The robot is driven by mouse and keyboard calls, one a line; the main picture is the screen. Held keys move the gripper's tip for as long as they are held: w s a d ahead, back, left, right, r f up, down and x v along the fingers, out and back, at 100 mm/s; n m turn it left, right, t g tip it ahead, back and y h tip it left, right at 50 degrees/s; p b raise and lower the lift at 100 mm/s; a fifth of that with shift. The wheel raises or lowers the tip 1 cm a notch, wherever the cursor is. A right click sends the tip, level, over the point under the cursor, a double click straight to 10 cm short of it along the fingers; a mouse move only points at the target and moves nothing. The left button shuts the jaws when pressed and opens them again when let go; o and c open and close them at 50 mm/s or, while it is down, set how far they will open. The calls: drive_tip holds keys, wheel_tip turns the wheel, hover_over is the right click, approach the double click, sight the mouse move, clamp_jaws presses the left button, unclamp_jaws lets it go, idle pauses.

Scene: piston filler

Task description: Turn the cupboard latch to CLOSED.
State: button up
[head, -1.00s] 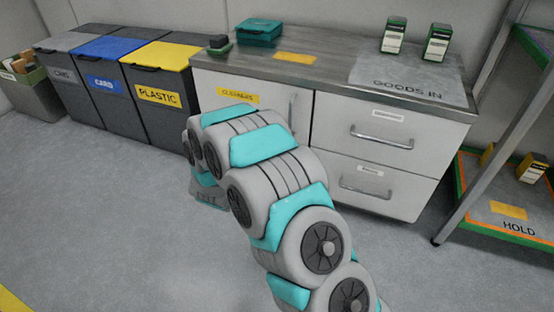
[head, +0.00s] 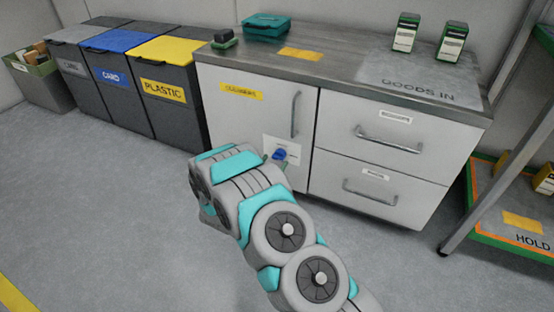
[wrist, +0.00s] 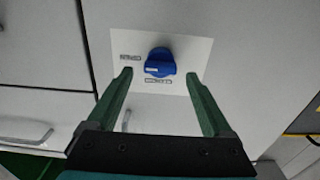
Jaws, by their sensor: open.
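The cupboard latch is a blue knob (head: 280,154) on a white plate (head: 284,147), low on the cupboard door (head: 245,115) labelled CLEANERS. In the wrist view the latch (wrist: 160,63) has a pale mark on its left part. Two small labels sit on the plate, one left of the knob and one below it; their words are too small to read. My gripper (wrist: 159,88) is open and empty, its green fingers on either side of and just short of the knob. In the head view my arm hides most of the gripper.
A steel worktop (head: 350,72) above the cupboard bears a teal box (head: 266,27) and green-and-white packs. Two drawers (head: 385,135) with bar handles are right of the door. Dark bins (head: 170,90) stand left. A shelf rack (head: 500,180) stands right. Floor in front is clear.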

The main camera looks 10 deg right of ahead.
sight(277, 158)
drive_tip(key=shift+x, duration=1.55)
clamp_jaws()
